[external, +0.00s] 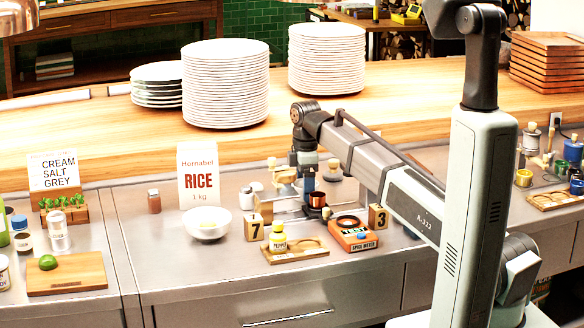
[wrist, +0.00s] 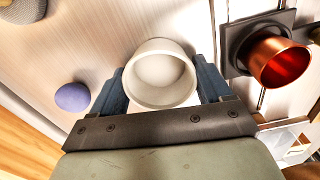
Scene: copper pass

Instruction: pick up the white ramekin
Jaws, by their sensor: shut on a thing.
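The white ramekin (wrist: 160,78) sits between the two blue fingers of my gripper (wrist: 162,88) in the wrist view, its round mouth facing the camera. The fingers press on its opposite sides, so my gripper is shut on it. In the external view my gripper (external: 307,186) points down low over the steel counter, behind the copper cup. I cannot make out the ramekin clearly there, nor whether it is off the counter.
A copper cup (wrist: 280,62) stands on a dark square base close to the right finger. A purple-blue ball (wrist: 72,97) lies left. A spice meter (external: 352,233), number blocks, a white bowl (external: 207,224) and a rice box (external: 198,178) crowd the counter. Plates stand behind.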

